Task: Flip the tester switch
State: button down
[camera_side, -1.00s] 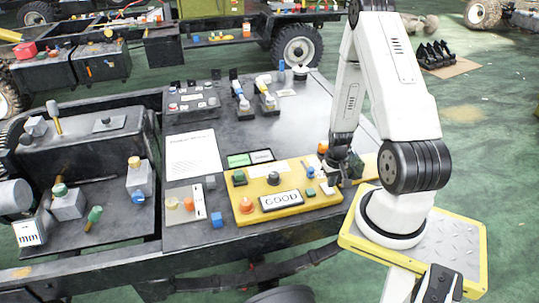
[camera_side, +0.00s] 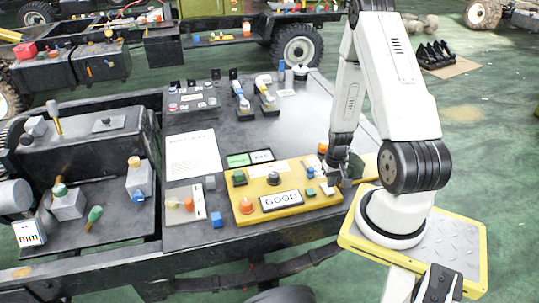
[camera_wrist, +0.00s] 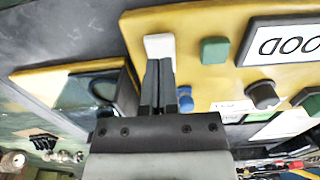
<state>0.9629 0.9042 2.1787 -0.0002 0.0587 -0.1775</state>
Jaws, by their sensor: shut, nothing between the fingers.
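The tester is a yellow panel (camera_side: 290,205) with a display reading GOOD (camera_side: 281,200), lying on the dark bench top. Its right end carries a small white block (camera_side: 327,188), a green button (camera_side: 310,191) and a blue piece (camera_side: 310,173); which is the switch, I cannot tell for sure. In the wrist view the tester (camera_wrist: 190,28) appears upside down. My gripper (camera_wrist: 160,68) is shut and empty, its tips close to the white block (camera_wrist: 159,46); contact is unclear. The blue piece (camera_wrist: 185,99) is beside the fingers, and the green button (camera_wrist: 214,50) is apart.
A black knob (camera_side: 273,178) and an orange button (camera_side: 246,206) also stand on the tester. Green and white label plates (camera_side: 239,160) lie behind it. A white sheet (camera_side: 193,153) and a small switch plate (camera_side: 185,205) are to the left. The bench's rear middle is mostly clear.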

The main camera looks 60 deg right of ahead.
aim_at(328, 191)
jog(key=shift+f, duration=1.25)
dwell(1.4)
jog(key=shift+r, duration=3.5)
jog(key=shift+w+r, duration=0.1)
jog(key=shift+w+a+r, duration=0.15)
jog(key=shift+w, duration=0.05)
jog(key=w+a+r+n+t, duration=0.1)
jog(key=w+a+r+n, duration=0.4)
jog(key=w+a+r, duration=0.6)
jog(key=a+r+n, duration=0.2)
jog(key=a+r, duration=0.1)
jog(key=a, duration=0.4)
jog(key=s+a+r+n+t, duration=0.1)
jog(key=a+r+n, duration=0.1)
jog(key=a, duration=0.5)
jog(key=shift+s+a+r+t, duration=0.25)
jog(key=shift+a+r+t, duration=0.05)
jog(key=shift+r, duration=0.15)
